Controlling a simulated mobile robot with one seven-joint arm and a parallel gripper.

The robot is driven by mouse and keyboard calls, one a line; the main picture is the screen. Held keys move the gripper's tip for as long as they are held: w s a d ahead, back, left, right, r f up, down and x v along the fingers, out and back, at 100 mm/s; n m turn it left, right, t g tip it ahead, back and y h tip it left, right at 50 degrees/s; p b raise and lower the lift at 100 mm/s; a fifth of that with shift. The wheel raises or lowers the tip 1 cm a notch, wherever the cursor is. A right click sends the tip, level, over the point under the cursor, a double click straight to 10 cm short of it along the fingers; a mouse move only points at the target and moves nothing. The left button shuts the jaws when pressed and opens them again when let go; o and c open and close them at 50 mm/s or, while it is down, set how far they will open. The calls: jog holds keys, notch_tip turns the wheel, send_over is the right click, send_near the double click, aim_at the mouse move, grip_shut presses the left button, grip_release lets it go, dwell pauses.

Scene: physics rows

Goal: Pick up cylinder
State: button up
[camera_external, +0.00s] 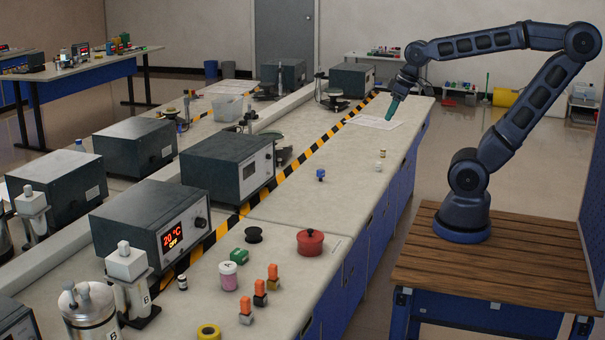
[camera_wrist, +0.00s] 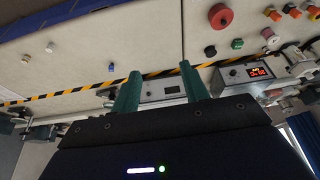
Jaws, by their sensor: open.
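The task's cylinder is not singled out. One cylindrical candidate is a pink jar (camera_external: 228,275) with a pale lid, upright on the near part of the bench; a pink-red round object also shows in the wrist view (camera_wrist: 268,33). A small white upright piece (camera_external: 378,167) stands near the bench's right edge. My gripper (camera_external: 391,108) is above the far end of the bench, well away from the pink jar. In the wrist view its two teal fingers (camera_wrist: 158,88) are apart with nothing between them.
A red pot (camera_external: 310,243), black spool (camera_external: 254,234), green block (camera_external: 239,256) and several orange-topped pieces (camera_external: 273,272) stand near the jar. A small blue piece (camera_external: 320,174) sits mid-bench. Grey boxed instruments (camera_external: 226,165) line the striped tape (camera_external: 300,158). The middle right of the bench is mostly clear.

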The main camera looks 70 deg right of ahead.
jog(key=shift+o, duration=0.4)
jog(key=shift+s+a+r, duration=0.15)
jog(key=shift+s+a, duration=0.25)
jog(key=shift+s, duration=0.4)
jog(key=shift+s+a+r, duration=0.1)
jog(key=shift+s+a, duration=0.25)
jog(key=shift+s, duration=0.4)
jog(key=m+y, duration=1.3)
jog(key=m, duration=0.9)
send_over(179, 291)
jog(key=s+d, duration=0.4)
jog(key=d, duration=0.5)
jog(key=f, duration=3.5)
jog(key=shift+w+d+f, duration=0.1)
jog(key=shift+w+f, duration=0.1)
jog(key=shift+h, duration=0.3)
jog(key=shift+x, duration=5.45)
jog(key=shift+w+d+f, duration=0.1)
jog(key=shift+f, duration=0.05)
jog(key=shift+c, duration=0.2)
